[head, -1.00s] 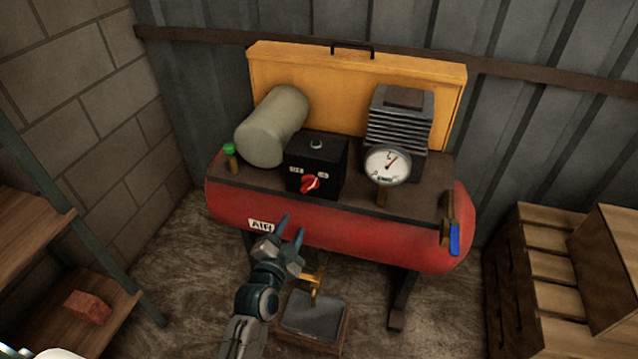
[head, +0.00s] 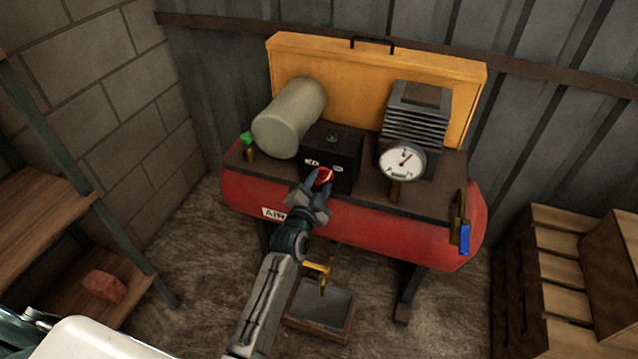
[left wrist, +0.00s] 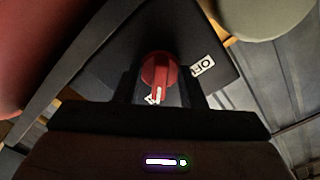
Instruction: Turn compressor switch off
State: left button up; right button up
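The compressor is a red tank (head: 400,240) with a black switch box (head: 345,165) on top. The red rotary switch (head: 325,177) is on the box's front face. My left gripper (head: 321,181) is at this face with its fingers around the switch. In the left wrist view the red switch (left wrist: 159,70) lies between the two dark fingers (left wrist: 160,88), with gaps visible on both sides. Its white pointer mark points down the picture, toward a partly hidden white label. An OFF label (left wrist: 203,66) shows to the right. My right gripper is not in view.
A pressure gauge (head: 402,161) and a finned motor block (head: 414,115) stand right of the box, a grey-green cylinder (head: 289,117) left of it. A blue-handled valve (head: 464,237) is at the tank's right end. A wooden shelf (head: 45,220) and crates (head: 560,260) flank it.

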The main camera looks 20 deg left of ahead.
pick_arm(q)
grip_shut()
